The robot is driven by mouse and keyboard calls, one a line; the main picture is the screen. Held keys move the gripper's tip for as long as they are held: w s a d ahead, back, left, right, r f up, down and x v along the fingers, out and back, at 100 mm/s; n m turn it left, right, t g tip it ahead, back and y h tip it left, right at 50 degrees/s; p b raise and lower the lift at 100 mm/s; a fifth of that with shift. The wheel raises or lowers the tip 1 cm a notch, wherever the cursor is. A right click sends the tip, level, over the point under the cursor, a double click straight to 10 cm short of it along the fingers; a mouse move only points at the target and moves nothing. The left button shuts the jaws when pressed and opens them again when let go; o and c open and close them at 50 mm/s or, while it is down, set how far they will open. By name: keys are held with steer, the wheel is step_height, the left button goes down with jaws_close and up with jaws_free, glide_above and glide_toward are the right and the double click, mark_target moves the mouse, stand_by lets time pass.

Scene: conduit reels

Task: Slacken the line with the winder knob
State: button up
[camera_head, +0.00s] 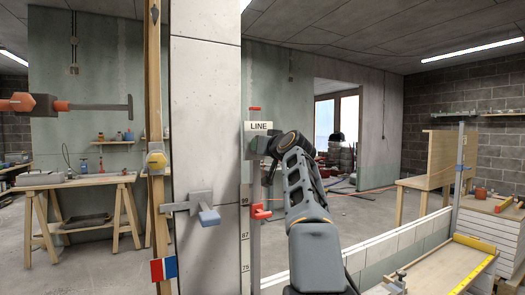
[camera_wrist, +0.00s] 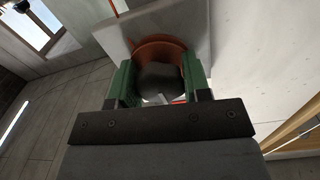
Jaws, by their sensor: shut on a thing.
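The winder knob (camera_wrist: 159,78) is a dark round knob in the wrist view, in front of an orange-brown disc (camera_wrist: 158,45) on a pale grey housing. My gripper (camera_wrist: 160,85) is shut on it, with one green finger on each side. In the head view my gripper (camera_head: 270,146) reaches the grey winder body under the white LINE sign (camera_head: 260,127); the knob is hidden there by my arm. Below, a red pointer (camera_head: 260,211) sits on a grey upright beside a scale (camera_head: 245,236) marked 99, 87 and 75. The line itself cannot be made out clearly.
Left of the winder stand a concrete pillar (camera_head: 205,110) and a timber post (camera_head: 153,200). A low panel wall (camera_head: 390,243) and a workbench (camera_head: 440,270) stand at the right.

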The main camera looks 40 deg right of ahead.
steer(key=shift+n+b, duration=0.4)
steer(key=shift+n, duration=1.5)
steer(key=o, duration=0.9)
steer(key=shift+s+a+b, duration=0.35)
steer(key=shift+s+b, duration=0.35)
steer(key=shift+s, duration=1.55)
steer(key=shift+s+a+b, duration=0.35)
steer(key=shift+s+b, duration=0.4)
steer(key=shift+s, duration=1.55)
steer(key=shift+s+a+b, duration=0.35)
steer(key=shift+s+b, duration=0.35)
steer(key=shift+s, duration=1.55)
